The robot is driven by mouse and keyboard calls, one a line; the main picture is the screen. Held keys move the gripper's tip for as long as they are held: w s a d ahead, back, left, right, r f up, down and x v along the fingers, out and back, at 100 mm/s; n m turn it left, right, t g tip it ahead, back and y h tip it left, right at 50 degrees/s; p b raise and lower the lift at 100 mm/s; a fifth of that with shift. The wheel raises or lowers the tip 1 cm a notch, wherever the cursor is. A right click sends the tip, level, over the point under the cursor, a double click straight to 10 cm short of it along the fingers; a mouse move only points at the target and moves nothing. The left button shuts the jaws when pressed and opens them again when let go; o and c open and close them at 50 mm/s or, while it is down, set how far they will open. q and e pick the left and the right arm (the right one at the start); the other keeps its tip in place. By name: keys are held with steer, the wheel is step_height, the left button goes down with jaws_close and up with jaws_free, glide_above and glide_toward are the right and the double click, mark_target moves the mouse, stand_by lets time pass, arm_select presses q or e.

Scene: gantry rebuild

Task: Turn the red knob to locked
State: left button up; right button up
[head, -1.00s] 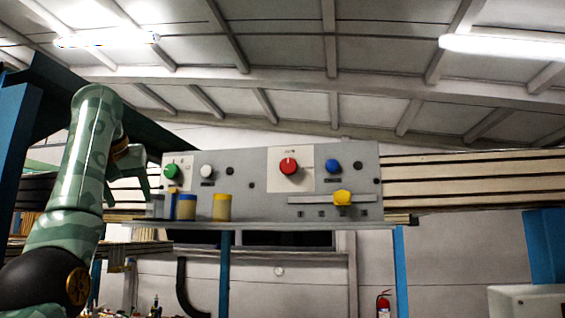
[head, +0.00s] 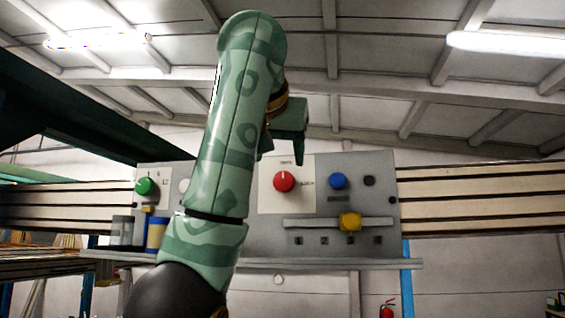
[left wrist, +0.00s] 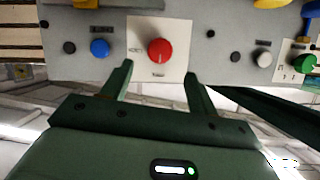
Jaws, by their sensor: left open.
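The red knob (head: 284,182) sits on a white plate on the grey panel (head: 370,240). Its white pointer mark points up, toward a small label above it; another label is at its right. My left gripper (head: 281,156) is open and empty, just above the knob in the head view. In the left wrist view, which shows the panel upside down, the red knob (left wrist: 160,52) lies beyond and between the two fingertips (left wrist: 159,72), apart from both. My right gripper is not in view.
A blue knob (head: 337,181) is right of the red one, with a yellow slider knob (head: 350,222) on a rail below. A green knob (head: 145,186) is at the left.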

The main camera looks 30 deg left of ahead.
mark_target(283, 179)
arm_select(q)
steer(key=p+x, duration=0.1)
steer(key=x, duration=0.1)
steer(key=p+x, duration=0.1)
steer(key=x, duration=0.1)
steer(key=p+x, duration=0.1)
steer(key=x, duration=0.1)
steer(key=shift+w+a+r, duration=0.1)
steer(key=shift+w+r, duration=0.05)
steer(key=shift+w, duration=0.2)
steer(key=shift+w+a+f+p, duration=0.25)
steer(key=shift+w+f+p, duration=0.1)
steer(key=shift+p, duration=0.3)
steer(key=shift+w+f, duration=0.2)
steer(key=shift+w, duration=0.1)
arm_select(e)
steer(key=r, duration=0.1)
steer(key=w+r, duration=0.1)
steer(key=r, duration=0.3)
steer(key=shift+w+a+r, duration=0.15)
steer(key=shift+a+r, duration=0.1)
arm_select(q)
steer(key=c, duration=1)
